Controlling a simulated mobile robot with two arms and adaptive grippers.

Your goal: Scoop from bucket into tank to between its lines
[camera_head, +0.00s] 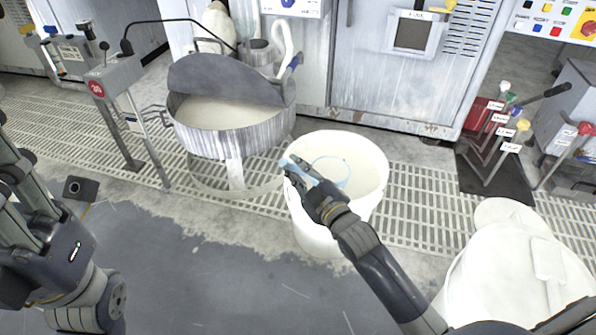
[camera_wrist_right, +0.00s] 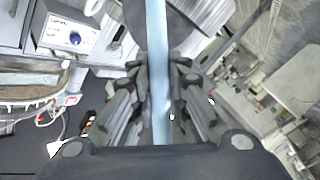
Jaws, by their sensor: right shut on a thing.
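The white bucket (camera_head: 309,228) stands on the floor in the middle of the head view, with pale content inside. My right gripper (camera_head: 292,168) is over its left rim, shut on the light blue scoop's handle. The scoop (camera_head: 343,172) appears as a translucent round outline within the bucket's opening; whether it holds anything is unclear. In the right wrist view the blue handle (camera_wrist_right: 158,75) runs between the fingers. The round metal tank (camera_head: 246,143), holding pale liquid, is behind-left of the bucket; its lines cannot be made out. My left gripper (camera_head: 22,190) is at the left edge, its fingertips unclear.
A grey half lid (camera_head: 215,80) covers the tank's back part. A large white container (camera_head: 500,270) stands at bottom right. Levers (camera_head: 511,130) on a dark base are at right, and a post (camera_head: 118,105) is left of the tank. The front floor is clear.

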